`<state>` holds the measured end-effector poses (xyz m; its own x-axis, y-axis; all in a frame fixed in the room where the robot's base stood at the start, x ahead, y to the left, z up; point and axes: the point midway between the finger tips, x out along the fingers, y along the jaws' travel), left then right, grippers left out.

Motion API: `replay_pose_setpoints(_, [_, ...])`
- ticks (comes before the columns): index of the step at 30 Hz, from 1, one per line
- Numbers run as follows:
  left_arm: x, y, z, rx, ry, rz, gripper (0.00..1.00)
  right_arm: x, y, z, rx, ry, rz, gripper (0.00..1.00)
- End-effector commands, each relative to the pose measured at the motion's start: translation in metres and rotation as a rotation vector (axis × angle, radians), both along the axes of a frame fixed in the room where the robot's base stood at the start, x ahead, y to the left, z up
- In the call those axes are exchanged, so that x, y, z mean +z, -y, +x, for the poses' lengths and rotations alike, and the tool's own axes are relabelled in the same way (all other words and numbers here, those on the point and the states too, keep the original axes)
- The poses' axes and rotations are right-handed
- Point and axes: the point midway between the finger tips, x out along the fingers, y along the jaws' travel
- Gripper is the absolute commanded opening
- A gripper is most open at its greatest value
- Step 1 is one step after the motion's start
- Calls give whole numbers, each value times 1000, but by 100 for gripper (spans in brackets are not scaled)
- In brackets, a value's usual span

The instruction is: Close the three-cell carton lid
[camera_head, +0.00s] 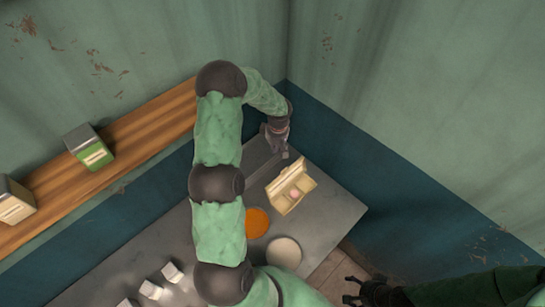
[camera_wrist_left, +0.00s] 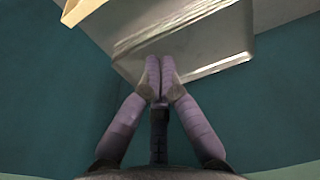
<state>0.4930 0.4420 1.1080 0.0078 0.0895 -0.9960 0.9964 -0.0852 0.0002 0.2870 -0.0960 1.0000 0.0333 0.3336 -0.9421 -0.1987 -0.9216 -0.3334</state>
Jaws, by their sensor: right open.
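The three-cell carton (camera_head: 294,193) is cream-coloured and stands open near the table's right corner in the head view. Its raised lid panel (camera_head: 276,187) is on the left side. A small pinkish round thing (camera_head: 293,193) sits in it. A cream edge, likely the carton's (camera_wrist_left: 84,10), shows at the top left of the left wrist view. My left gripper (camera_head: 281,151) is beyond the carton, apart from it. Its fingertips (camera_wrist_left: 161,80) meet with nothing visible between them. My right gripper (camera_head: 351,290) is open and empty at the lower right, off the table.
The grey table (camera_head: 320,210) ends close to the carton. An orange disc (camera_head: 257,222) and a pale round plate (camera_head: 284,253) lie nearer. Several white blocks (camera_head: 151,290) are at lower left. A wooden shelf (camera_head: 150,125) holds a green carton (camera_head: 92,152) and a cream carton (camera_head: 14,203).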

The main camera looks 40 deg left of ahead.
Motion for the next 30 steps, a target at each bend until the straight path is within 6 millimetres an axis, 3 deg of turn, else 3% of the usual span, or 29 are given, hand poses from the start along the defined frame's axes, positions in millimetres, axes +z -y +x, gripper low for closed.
replay_pose_setpoints(5, [-15, -1, -1, 0, -3, -1, 0, -4, 0, 0, -1, 0, 0, 79])
replay_pose_setpoints(20, [-104, -9, 0, 0, -2, -2, 0, -22, 0, 0, 0, 0, 0, 79])
replay_pose_setpoints(24, [-91, 13, -1, -3, 0, -1, 0, -6, 0, 0, 0, 1, 0, 79])
replay_pose_setpoints(30, [-89, 27, -2, -1, 1, 0, 0, -1, 0, 0, 0, 1, 0, 79])
